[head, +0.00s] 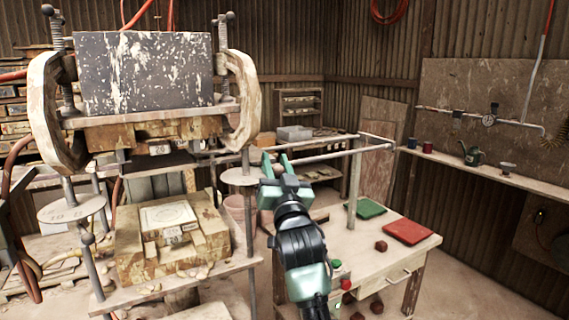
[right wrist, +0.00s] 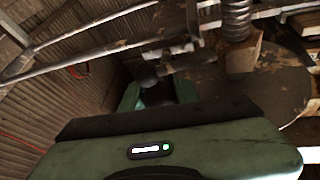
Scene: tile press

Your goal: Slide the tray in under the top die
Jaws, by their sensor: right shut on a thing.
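The top die (head: 140,134), a worn rusty block, hangs under the dark speckled press head (head: 145,75). Below it, with a gap, is a yellowish worn lower block (head: 130,262) bearing a pale square piece with a round mark (head: 168,216). A dark flat plate (head: 172,161) shows just under the top die; I cannot tell whether it is the tray. My right gripper (head: 276,165), right of the press, is shut on a small brownish knob, which also shows in the right wrist view (right wrist: 148,76). What the knob joins is unclear. My left gripper is not in view.
Metal rails (head: 330,154) run right from the press to a post (head: 354,185). A round plate (head: 240,177) sits close left of my right gripper. A workbench (head: 378,252) at right holds green and red pads. A shelf stands along the right wall.

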